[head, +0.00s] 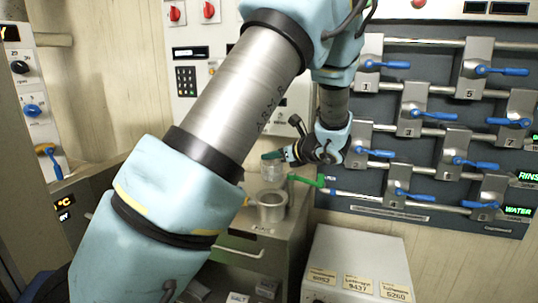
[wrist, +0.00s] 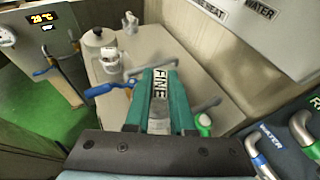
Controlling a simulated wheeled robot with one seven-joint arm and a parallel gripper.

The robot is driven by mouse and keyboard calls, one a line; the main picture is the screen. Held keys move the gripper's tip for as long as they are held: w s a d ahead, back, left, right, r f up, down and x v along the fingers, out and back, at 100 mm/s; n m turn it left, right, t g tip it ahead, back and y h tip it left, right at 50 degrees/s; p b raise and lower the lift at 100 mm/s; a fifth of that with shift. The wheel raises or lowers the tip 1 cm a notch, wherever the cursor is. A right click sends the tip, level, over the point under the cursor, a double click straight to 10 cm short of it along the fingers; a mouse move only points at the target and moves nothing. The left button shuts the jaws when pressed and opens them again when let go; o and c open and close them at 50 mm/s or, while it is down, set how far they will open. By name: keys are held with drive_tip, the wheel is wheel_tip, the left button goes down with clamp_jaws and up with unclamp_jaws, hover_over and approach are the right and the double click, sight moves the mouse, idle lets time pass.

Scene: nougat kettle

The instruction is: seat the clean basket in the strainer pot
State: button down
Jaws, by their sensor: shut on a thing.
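My gripper (head: 274,156) reaches over the grey cabinet in the head view, its teal fingers pointing left. It is shut on a grey tab marked FINE, which shows between the fingers in the wrist view (wrist: 160,88). A pale, see-through basket (head: 271,173) hangs just below the fingertips in the head view. It appears to be the held thing; its lower edge against the cabinet is hard to judge. The metal strainer pot (head: 271,214) stands on the cabinet top, nearer the camera than the basket, its round mouth open upward. The basket looks apart from it.
A green handle (head: 308,181) sticks out right of the basket. A panel of blue-handled valves (head: 440,130) stands on the right. A white box (head: 355,262) with yellow labels stands in front. The wrist view shows a blue handle (wrist: 104,89) left of the fingers.

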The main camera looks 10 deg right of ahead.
wheel_tip(320, 180, down, 9)
drive_tip(key=b, duration=0.6)
drive_tip(key=shift+b, duration=0.3)
drive_tip(key=shift+f+b, duration=0.9)
drive_tip(key=shift+f, duration=0.8)
idle(3.5)
drive_tip(key=c, duration=0.7)
unclamp_jaws()
drive_tip(key=shift+o, duration=0.4)
drive_tip(key=o, duration=0.4)
drive_tip(key=shift+r, duration=0.1)
